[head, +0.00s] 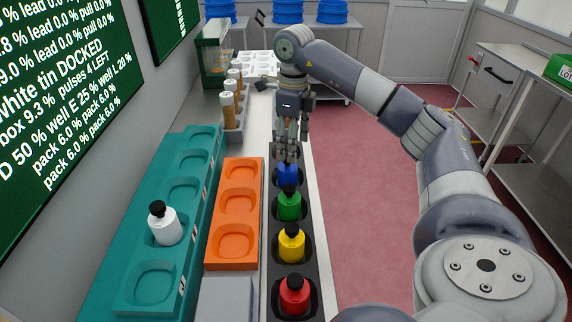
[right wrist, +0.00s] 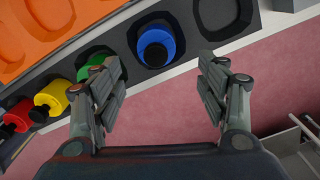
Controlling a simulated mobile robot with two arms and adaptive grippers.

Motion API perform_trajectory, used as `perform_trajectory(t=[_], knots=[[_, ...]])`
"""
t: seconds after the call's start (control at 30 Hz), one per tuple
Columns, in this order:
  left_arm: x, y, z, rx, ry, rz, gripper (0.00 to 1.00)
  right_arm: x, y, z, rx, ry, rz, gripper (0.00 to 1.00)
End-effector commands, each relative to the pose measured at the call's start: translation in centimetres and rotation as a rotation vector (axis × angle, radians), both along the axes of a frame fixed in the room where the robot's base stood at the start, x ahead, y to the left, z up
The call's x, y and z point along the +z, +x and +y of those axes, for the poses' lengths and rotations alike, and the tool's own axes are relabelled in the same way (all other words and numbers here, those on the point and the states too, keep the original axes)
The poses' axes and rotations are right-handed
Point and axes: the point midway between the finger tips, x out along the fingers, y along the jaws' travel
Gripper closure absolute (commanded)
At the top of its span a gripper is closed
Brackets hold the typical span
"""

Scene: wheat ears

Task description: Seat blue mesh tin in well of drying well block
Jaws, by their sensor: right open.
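The blue mesh tin (head: 288,173), with a black cap, stands in a well of the black rack (head: 270,258). It also shows in the right wrist view (right wrist: 157,40). My right gripper (head: 288,152) is open and empty just above the blue tin, partly covering it in the head view. In the right wrist view the tin appears between and beyond the spread fingers (right wrist: 160,70). A teal block (head: 143,195) with a row of wells, apparently the drying well block, lies at the left. A white tin (head: 165,225) sits in one well; the other visible wells look empty. My left gripper is out of view.
Green (head: 289,206), yellow (head: 292,245) and red (head: 294,297) tins stand in the rack nearer me. An orange tray (head: 232,265) with empty wells lies between rack and teal block. A grey rack (head: 233,132) holds tubes behind. Open floor is at the right.

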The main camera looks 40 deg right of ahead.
Motion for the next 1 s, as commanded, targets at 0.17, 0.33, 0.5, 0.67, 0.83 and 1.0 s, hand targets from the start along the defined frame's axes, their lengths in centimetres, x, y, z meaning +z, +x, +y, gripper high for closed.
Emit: perform_trajectory(t=[0.17, 0.33, 0.5, 0.67, 0.83, 1.0], knots=[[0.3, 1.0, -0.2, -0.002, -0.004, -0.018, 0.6, -1.2, 0.0, 0.1, 0.001, 0.001, 0.0, 0.32], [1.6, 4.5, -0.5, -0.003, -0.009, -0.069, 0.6, -3.5, 0.2, 0.7, 0.002, 0.001, 0.003, 0.32], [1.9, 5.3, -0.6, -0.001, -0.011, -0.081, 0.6, -5.7, 0.3, 0.7, 0.001, 0.001, 0.0, 0.32], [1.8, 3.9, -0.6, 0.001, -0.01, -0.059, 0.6, -6.2, 0.4, 0.7, 0.001, 0.001, -0.002, 0.32], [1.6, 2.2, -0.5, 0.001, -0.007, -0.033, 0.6, -6.2, 0.4, 0.7, 0.001, 0.001, -0.002, 0.41], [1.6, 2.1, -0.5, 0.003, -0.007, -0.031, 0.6, -6.1, 0.4, 0.7, 0.001, 0.001, -0.003, 0.8]])
